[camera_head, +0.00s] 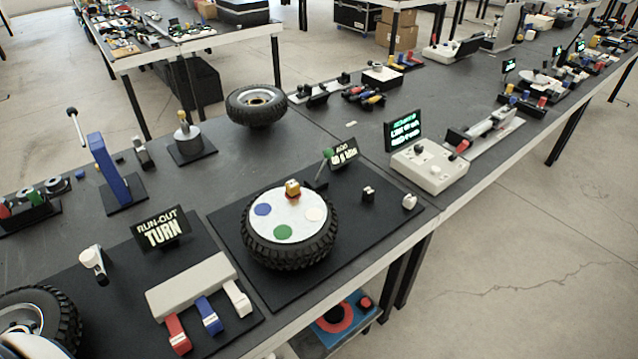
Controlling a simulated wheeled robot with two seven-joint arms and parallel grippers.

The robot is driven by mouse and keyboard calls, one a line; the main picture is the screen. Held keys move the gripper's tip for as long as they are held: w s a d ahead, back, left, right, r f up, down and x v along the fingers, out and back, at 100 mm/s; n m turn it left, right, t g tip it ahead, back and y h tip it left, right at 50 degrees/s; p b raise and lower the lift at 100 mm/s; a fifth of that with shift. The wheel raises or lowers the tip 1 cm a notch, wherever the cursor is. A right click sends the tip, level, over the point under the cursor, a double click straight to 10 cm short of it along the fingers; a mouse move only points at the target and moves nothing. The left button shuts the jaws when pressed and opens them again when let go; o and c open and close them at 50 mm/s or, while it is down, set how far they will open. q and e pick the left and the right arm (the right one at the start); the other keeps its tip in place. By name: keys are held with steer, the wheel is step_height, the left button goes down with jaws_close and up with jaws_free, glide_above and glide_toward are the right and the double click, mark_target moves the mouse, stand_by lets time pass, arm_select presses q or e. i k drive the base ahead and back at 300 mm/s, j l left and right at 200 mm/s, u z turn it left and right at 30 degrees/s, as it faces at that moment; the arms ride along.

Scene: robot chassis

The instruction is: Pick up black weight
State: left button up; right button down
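A small black block (368,194), which looks like the black weight, stands on the black mat (345,240) right of a tyre. A small light grey piece (409,202) stands to its right. The tyre (290,257) lies flat with a white disc (290,212) on top. The disc carries blue, green and cream spots and a small red and gold piece (292,189) near its far edge. A small sign (342,155) with partly legible text stands behind. Neither of my grippers is in view.
A "RUN-OUT TURN" sign (160,229) and a grey block with red, blue and white tabs (190,284) sit left of the tyre. A grey box with a screen (429,169) stands to the right. The table's front edge runs close to the mat.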

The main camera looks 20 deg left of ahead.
mark_target(368, 193)
steer(key=u, duration=0.3)
steer(key=i+l+u, duration=0.15)
steer(key=l+u, duration=0.3)
steer(key=i+l+u, duration=0.1)
steer(key=l+u, duration=0.15)
steer(key=u, duration=0.2)
steer(key=l+u, duration=0.45)
steer(key=i+j, duration=0.05)
